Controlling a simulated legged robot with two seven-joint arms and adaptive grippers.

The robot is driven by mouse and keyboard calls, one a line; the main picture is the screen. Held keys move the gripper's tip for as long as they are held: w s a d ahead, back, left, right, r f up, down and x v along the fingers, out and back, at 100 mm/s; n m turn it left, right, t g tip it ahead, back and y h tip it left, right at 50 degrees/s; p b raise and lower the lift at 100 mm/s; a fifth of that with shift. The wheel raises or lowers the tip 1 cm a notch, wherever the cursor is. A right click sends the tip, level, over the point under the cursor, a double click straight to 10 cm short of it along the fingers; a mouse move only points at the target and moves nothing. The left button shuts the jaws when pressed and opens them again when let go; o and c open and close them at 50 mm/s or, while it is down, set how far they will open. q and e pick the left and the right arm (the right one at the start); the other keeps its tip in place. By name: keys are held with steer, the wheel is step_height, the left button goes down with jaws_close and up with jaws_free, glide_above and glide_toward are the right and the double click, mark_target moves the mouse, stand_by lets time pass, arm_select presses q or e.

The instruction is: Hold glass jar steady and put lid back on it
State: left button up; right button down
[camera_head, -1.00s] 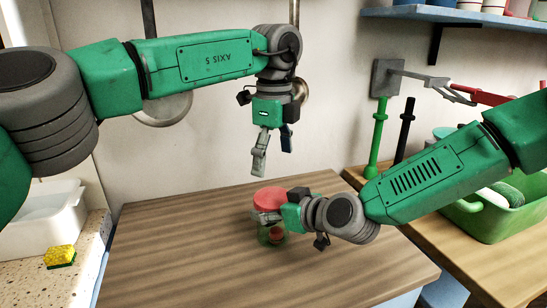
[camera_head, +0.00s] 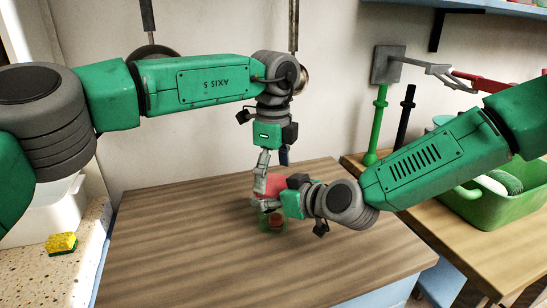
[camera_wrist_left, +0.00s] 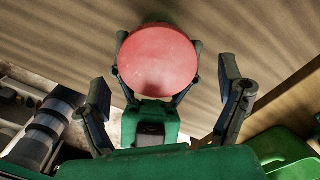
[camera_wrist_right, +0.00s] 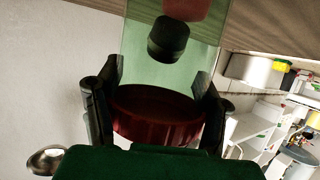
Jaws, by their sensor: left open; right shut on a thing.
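The glass jar (camera_head: 270,222) is greenish and see-through and stands upright on the wooden table top, with small dark and reddish things inside. The round red lid (camera_head: 268,186) sits on its mouth; I cannot tell how tightly. My right gripper (camera_head: 268,206) is shut on the jar from the right, close under the lid; in the right wrist view the lid (camera_wrist_right: 160,115) shows between its fingers. My left gripper (camera_head: 270,172) is open and points down above the lid. In the left wrist view the lid (camera_wrist_left: 158,60) lies ahead, between the spread fingers.
The wooden table top (camera_head: 160,240) is clear around the jar. A green basin (camera_head: 495,210) stands at the right, a yellow sponge (camera_head: 61,243) and a white tub (camera_head: 45,215) at the left. Pans hang on the wall behind my left arm.

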arm_select(q)
steer(key=shift+f, duration=0.6)
steer(key=c, duration=1.3)
steer(key=m, duration=0.6)
steer(key=shift+w+m, duration=0.1)
steer(key=shift+m, duration=0.2)
steer(key=o, duration=1.3)
